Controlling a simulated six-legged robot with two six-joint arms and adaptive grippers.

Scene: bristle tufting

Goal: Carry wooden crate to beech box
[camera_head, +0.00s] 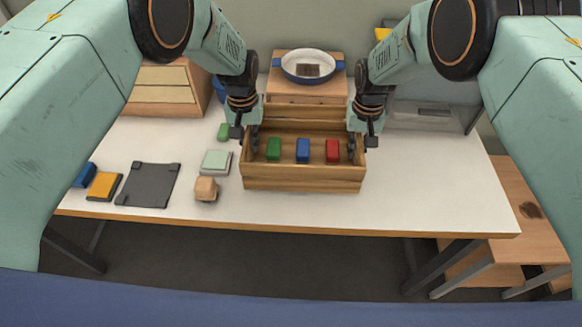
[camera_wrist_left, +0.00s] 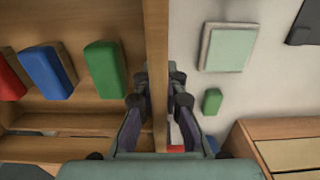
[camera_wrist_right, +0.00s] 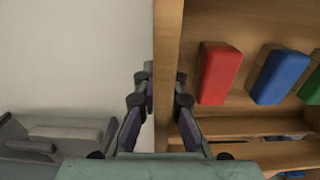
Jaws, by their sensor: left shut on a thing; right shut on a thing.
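The wooden crate (camera_head: 303,178) is in the middle of the head view, level, with a green block (camera_head: 273,149), a blue block (camera_head: 303,150) and a red block (camera_head: 332,151) inside. My left gripper (camera_head: 248,143) is shut on its left wall, also seen in the left wrist view (camera_wrist_left: 157,60). My right gripper (camera_head: 358,143) is shut on its right wall, also seen in the right wrist view (camera_wrist_right: 168,60). I cannot tell whether the crate touches the table. A light wooden box (camera_head: 307,98) behind it, under a pan, may be the beech box.
The white table (camera_head: 420,190) is clear right of the crate. Left of it are a pale green square (camera_head: 216,161), a small wooden block (camera_head: 205,188), a dark tray (camera_head: 149,184) and a yellow piece (camera_head: 104,186). A drawer unit (camera_head: 165,93) stands back left; a blue-rimmed pan (camera_head: 308,66) at back.

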